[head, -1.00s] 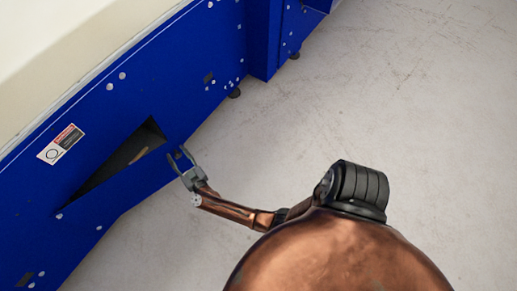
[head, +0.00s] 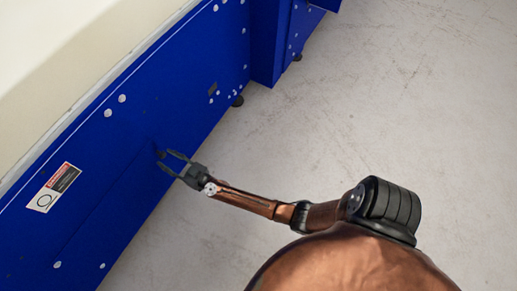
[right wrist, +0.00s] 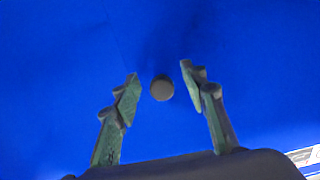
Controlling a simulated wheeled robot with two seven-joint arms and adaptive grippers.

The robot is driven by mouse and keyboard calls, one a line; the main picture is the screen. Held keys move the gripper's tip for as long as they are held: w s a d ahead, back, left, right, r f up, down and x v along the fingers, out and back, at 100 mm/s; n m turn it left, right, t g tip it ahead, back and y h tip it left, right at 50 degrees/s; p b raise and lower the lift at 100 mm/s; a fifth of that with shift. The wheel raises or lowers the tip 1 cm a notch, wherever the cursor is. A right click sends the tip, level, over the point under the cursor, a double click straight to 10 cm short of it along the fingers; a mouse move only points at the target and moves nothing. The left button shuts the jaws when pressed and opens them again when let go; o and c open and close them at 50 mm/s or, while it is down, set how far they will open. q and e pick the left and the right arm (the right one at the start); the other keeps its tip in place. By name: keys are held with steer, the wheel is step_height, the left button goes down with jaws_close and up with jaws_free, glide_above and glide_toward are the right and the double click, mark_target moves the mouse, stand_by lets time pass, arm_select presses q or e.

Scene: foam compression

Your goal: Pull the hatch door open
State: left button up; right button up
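The blue hatch door (head: 118,212) is set in the side of the blue machine body and looks flush with the panel around it. A thin dark seam marks its upper edge. A small dark round knob (head: 160,153) stands on the door near its far corner. It also shows in the right wrist view as a grey-brown disc (right wrist: 162,88). My right gripper (head: 167,161) is open at the knob. In the right wrist view its two green-grey fingers (right wrist: 160,90) stand on either side of the knob, with gaps on both sides. My left gripper is in neither view.
The blue machine wall (head: 190,80) runs diagonally along the left, with a cream top (head: 60,50), a warning label (head: 54,187) and white bolts. A blue post (head: 267,45) juts out farther along. The grey floor (head: 400,110) on the right is clear.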

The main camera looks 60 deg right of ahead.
steer(key=s+r+p, duration=0.2)
steer(key=s+r, duration=0.1)
steer(key=s, duration=0.4)
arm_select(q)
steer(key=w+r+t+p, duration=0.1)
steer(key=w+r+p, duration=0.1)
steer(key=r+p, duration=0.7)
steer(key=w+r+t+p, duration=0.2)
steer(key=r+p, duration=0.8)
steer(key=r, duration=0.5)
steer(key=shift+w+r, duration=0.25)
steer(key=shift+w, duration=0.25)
arm_select(e)
steer(key=s+d+f+g, duration=0.2)
steer(key=s+f, duration=0.4)
steer(key=s, duration=0.8)
steer(key=s+d+f+n+g, duration=0.1)
steer(key=s+d+f+g, duration=0.2)
steer(key=s, duration=1.1)
steer(key=s+d+f+g, duration=0.3)
steer(key=s+f+g, duration=0.2)
steer(key=s+f, duration=0.5)
steer(key=s, duration=0.5)
steer(key=shift+d+f+n+g+y, duration=0.2)
steer(key=shift+d+n+g+y, duration=0.1)
steer(key=shift+g, duration=0.1)
